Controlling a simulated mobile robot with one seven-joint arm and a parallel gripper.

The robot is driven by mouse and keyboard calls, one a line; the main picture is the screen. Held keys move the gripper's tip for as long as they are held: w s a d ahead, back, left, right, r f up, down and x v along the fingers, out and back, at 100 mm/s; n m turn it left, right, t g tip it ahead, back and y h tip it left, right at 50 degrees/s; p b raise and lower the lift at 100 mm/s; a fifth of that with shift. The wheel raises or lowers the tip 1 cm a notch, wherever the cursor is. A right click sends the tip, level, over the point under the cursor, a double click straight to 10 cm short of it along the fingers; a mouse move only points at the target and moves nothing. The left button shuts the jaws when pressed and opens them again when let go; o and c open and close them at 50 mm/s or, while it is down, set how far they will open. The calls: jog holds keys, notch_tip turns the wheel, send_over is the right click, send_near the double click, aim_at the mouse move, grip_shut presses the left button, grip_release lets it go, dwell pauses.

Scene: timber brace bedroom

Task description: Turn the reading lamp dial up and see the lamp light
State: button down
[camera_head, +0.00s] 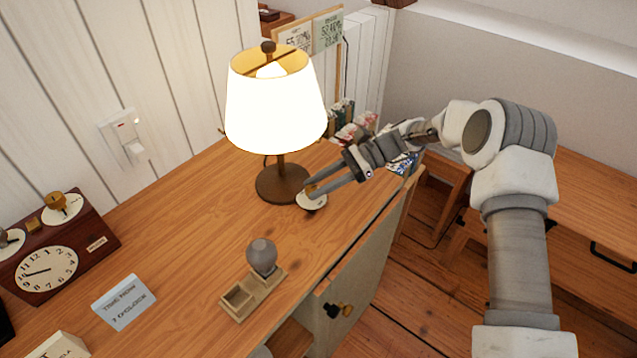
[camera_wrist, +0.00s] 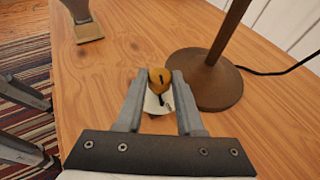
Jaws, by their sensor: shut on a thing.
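The reading lamp (camera_head: 275,108) stands on the wooden desk, and its white shade glows brightly. Its round brown base (camera_wrist: 204,80) is right of my gripper in the wrist view. The dial is a small brass knob (camera_wrist: 160,79) with a dark mark, on a pale plate (camera_wrist: 156,103) beside the lamp base. My gripper (camera_wrist: 159,76) is shut on the knob, with one finger on each side. In the head view my gripper (camera_head: 308,193) reaches in from the right, and its fingers hide most of the knob.
A wooden stand with a grey rounded object (camera_head: 261,256) is on the desk nearer the front. A clock box (camera_head: 48,270) and a small card (camera_head: 123,301) sit at the left. A dark cord (camera_wrist: 275,71) runs from the lamp base. Bare desk lies between these things.

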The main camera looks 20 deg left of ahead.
jog(key=shift+w+a+n+g+h+b, duration=0.15)
jog(key=shift+n+g+h+b, duration=0.2)
jog(key=shift+n+g+h, duration=0.4)
jog(key=shift+a+n+g+h+b, duration=0.1)
jog(key=shift+n+g+h+b, duration=0.2)
jog(key=shift+n+g+h, duration=0.4)
jog(key=shift+n+h, duration=0.25)
jog(key=shift+n, duration=0.2)
jog(key=c, duration=0.5)
grip_release()
jog(key=shift+c, duration=0.2)
notch_tip(320, 180, up, 5)
jog(key=shift+d+f+p, duration=0.1)
jog(key=shift+p, duration=0.55)
jog(key=w+d+r+p, duration=0.1)
jog(key=d+r, duration=0.5)
jog(key=d, duration=0.5)
jog(key=shift+w+d+p, duration=0.2)
jog(key=shift+w+p, duration=0.1)
jog(key=shift+p, duration=0.1)
jog(key=shift+r, duration=0.2)
